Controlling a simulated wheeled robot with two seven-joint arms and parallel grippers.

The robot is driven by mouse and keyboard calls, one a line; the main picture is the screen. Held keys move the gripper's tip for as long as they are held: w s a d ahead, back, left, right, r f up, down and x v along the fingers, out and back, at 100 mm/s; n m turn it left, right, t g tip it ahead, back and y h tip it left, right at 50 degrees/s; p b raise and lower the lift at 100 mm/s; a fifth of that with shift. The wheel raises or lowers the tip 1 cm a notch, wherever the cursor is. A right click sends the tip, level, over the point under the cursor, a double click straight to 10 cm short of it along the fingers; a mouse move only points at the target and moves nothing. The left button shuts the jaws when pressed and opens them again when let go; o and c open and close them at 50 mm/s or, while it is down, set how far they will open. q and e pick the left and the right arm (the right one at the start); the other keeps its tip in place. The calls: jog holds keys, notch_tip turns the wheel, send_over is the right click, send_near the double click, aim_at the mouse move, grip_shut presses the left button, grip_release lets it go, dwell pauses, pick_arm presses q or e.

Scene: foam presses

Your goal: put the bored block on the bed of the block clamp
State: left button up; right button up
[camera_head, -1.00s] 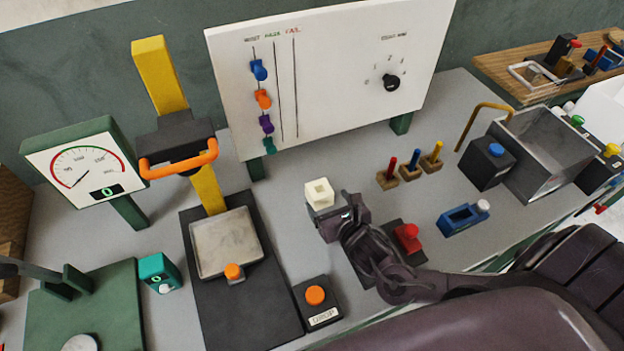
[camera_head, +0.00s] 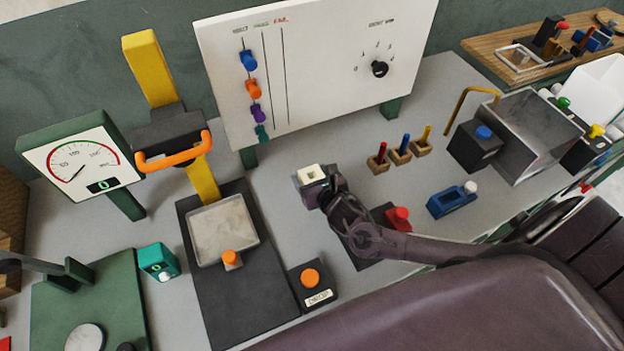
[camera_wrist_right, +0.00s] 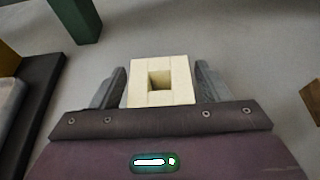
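The bored block (camera_head: 312,174) is a small cream block with a square hole in its top. It stands at the middle of the grey table and shows large in the right wrist view (camera_wrist_right: 161,82). My right gripper (camera_head: 311,188) is around it, one finger on each side. In the right wrist view the fingers (camera_wrist_right: 161,86) look open, with narrow gaps beside the block. A dark base with a red knob (camera_head: 398,217) lies partly hidden behind my right arm. I cannot tell which fixture is the block clamp.
A press with a yellow column (camera_head: 153,72) and metal plate (camera_head: 222,230) stands left of the block. A DROP button box (camera_head: 311,282), coloured pegs (camera_head: 402,151) and a blue fixture (camera_head: 451,201) are nearby. A white board (camera_head: 315,70) stands behind.

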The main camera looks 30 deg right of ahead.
jog(key=c, duration=0.9)
jog(key=shift+o, duration=0.2)
jog(key=shift+r, duration=0.1)
